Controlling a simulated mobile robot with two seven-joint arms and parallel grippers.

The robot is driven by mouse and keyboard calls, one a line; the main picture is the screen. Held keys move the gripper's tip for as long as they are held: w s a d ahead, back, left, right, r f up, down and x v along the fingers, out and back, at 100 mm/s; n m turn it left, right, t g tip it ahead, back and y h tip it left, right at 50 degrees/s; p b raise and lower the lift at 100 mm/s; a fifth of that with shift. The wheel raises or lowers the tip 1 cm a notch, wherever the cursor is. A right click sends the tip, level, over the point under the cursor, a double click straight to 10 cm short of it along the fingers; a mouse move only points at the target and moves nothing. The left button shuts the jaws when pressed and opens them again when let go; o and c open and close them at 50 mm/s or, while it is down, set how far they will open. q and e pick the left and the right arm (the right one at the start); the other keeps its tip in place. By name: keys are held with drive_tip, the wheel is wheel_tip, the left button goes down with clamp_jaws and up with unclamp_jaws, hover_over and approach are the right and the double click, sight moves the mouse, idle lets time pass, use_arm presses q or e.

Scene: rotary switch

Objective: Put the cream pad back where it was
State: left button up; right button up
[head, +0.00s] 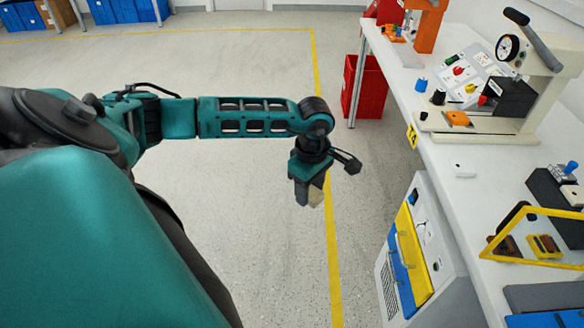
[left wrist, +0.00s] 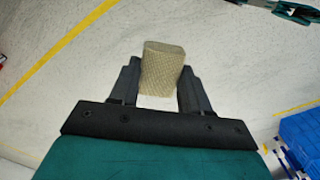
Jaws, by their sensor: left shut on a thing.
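The cream pad (left wrist: 162,68) is a small beige block with a textured face. In the left wrist view it sits between the two dark fingers of my left gripper (left wrist: 160,88), which is shut on it. In the head view the left gripper (head: 308,190) hangs over the open floor, left of the workbench, with the cream pad (head: 316,196) showing at its lower end. The gripper hides part of the pad there. My right gripper is not in view.
A white workbench (head: 460,185) runs along the right with a press-like machine (head: 535,85), a control panel and small parts. A grey cabinet (head: 425,245) with yellow and blue fronts stands beside it. A red crate (head: 368,88) is behind. The floor around the gripper is clear.

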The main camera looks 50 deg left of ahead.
use_arm(q)
drive_tip(key=s+d+m, duration=0.2)
drive_tip(key=d+m, duration=1.2)
drive_tip(key=m, duration=0.5)
drive_tip(key=shift+s+d+f, duration=0.25)
drive_tip(key=shift+s, duration=0.15)
